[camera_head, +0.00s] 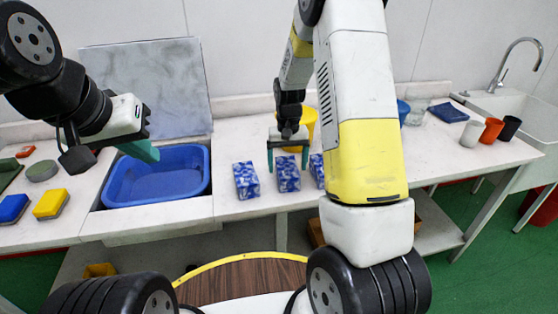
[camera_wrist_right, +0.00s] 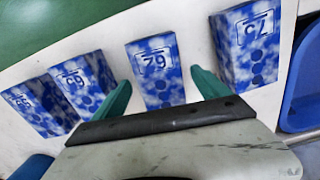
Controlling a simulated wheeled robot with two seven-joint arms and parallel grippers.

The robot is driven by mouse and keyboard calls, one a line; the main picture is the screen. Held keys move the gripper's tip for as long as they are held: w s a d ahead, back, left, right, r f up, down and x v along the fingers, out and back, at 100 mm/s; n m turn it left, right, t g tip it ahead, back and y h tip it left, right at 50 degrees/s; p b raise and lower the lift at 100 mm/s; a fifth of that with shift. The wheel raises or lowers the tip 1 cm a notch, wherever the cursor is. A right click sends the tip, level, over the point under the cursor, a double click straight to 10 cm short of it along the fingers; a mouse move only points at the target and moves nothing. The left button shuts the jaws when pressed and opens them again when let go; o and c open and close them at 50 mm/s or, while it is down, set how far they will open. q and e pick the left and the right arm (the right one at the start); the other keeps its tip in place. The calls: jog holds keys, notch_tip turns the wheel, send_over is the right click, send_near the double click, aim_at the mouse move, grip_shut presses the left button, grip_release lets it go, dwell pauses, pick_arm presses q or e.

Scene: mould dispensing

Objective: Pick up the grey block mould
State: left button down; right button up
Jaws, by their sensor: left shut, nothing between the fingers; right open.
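No plainly grey block shows; the blocks in view are mottled blue and white with dark printed marks. In the head view a middle block (camera_head: 287,178) stands between a left block (camera_head: 246,180) and a right block (camera_head: 317,168). My right gripper (camera_head: 288,163) is open over the middle block, pointing down. In the right wrist view its teal fingers (camera_wrist_right: 164,92) lie on either side of one block (camera_wrist_right: 156,68), with gaps to both; whether they reach down beside it is unclear. My left gripper (camera_head: 145,151) is shut and empty above the blue basin's left part.
A blue basin (camera_head: 118,195) sits left of the blocks, before a grey leaning panel (camera_head: 160,90). Blue (camera_head: 12,207) and yellow (camera_head: 50,203) sponges lie far left. A yellow container (camera_head: 308,114) is behind the right gripper. Cups and a sink (camera_head: 535,118) are right. My right arm hides part of the counter.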

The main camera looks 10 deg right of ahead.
jog(key=shift+f, duration=0.85)
grip_shut()
jog(key=shift+r, duration=0.1)
jog(key=shift+w+r, duration=0.1)
jog(key=shift+r, duration=1.6)
jog(key=s+a, duration=0.1)
jog(key=s, duration=0.7)
jog(key=s+a+r, duration=0.1)
jog(key=s+a, duration=0.1)
jog(key=s, duration=0.5)
jog(key=shift+s+a+r, duration=0.25)
jog(key=shift+s+a, duration=0.05)
jog(key=shift+s, duration=0.1)
